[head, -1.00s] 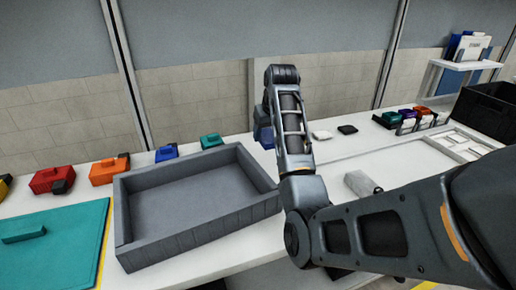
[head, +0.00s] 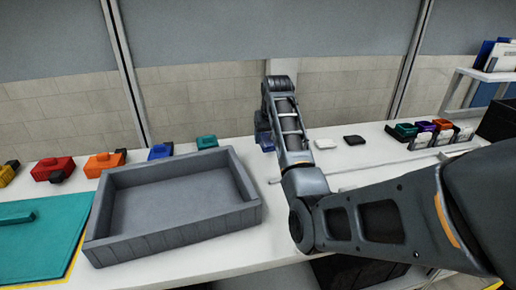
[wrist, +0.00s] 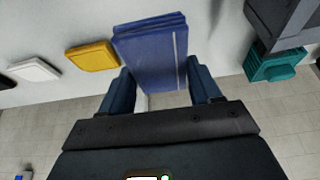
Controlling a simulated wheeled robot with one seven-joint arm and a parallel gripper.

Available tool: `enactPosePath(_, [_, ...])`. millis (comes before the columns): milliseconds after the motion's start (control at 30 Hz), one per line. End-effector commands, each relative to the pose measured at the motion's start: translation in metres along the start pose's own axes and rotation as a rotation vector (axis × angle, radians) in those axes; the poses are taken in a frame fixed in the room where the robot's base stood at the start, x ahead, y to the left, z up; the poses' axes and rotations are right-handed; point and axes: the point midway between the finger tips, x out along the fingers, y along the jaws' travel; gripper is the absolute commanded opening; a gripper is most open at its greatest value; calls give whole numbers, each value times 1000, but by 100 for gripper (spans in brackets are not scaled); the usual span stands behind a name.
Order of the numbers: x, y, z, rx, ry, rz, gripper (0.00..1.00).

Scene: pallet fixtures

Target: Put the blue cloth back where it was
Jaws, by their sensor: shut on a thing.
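The blue cloth (wrist: 150,50) is a folded, flat blue piece with a pale stripe near one edge, seen in the wrist view. My gripper (wrist: 163,88) is shut on it, with a dark blue finger on each side. The cloth sticks out beyond the fingertips, over the white table surface. In the head view my gripper (head: 265,138) hangs at the end of my arm beyond the right side of the grey tray, largely hidden by the arm. I cannot tell the cloth from the blue fingers there.
An empty grey tray (head: 246,212) stands on the white table, with a teal mat (head: 35,245) to its left. Red (head: 54,169), orange (head: 103,164), blue (head: 160,151) and teal (head: 207,142) blocks line the back. White (head: 326,144) and black (head: 354,140) pieces lie right of my gripper.

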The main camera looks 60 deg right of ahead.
Motion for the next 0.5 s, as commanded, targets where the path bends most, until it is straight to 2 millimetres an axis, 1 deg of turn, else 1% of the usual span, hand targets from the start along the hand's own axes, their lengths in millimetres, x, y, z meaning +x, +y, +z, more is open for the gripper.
enactPosePath(33, [8, -8, -5, -3, -3, -1, 39])
enactPosePath(100, [17, -15, -10, -1, -2, 0, 38])
enactPosePath(233, [28, -24, -16, -1, 1, 0, 38])
enactPosePath(367, [35, -27, -16, 0, 0, 1, 38])
enactPosePath(500, [52, -27, -8, 0, -3, 1, 38])
